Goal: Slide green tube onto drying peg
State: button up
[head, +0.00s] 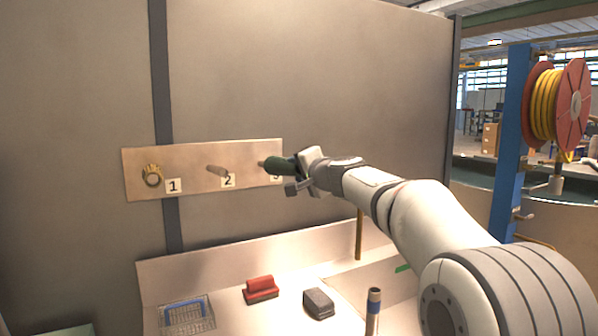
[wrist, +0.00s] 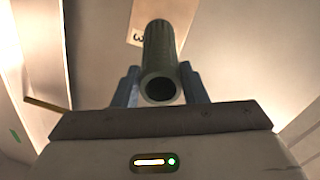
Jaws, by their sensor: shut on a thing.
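My gripper (head: 297,173) is shut on the dark green tube (head: 280,167) and holds it up, pointing at the wall board (head: 200,157). The tube is near the third peg (head: 261,164), whose short end shows just left of the tube. I cannot tell whether the peg is inside the tube. In the wrist view, the tube (wrist: 160,50) lies between the two fingers (wrist: 160,85). Its hollow near end faces the camera, and its far end is by the label 3 (wrist: 137,37). The far end's contact with the peg is hidden.
The second peg (head: 216,170) is bare; a yellow ring (head: 152,176) hangs at position 1. A hose reel (head: 556,105) stands right.

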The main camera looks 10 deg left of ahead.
dwell(0.5)
jog(key=shift+p+x, duration=0.55)
jog(key=shift+x, duration=1.95)
jog(key=shift+w+a, duration=0.1)
jog(key=shift+p+x, duration=1.2)
jog(key=shift+x, duration=1.15)
jog(key=shift+w+a+f, duration=0.1)
jog(key=shift+w+a, duration=0.05)
jog(key=shift+w, duration=0.1)
jog(key=o, duration=1.3)
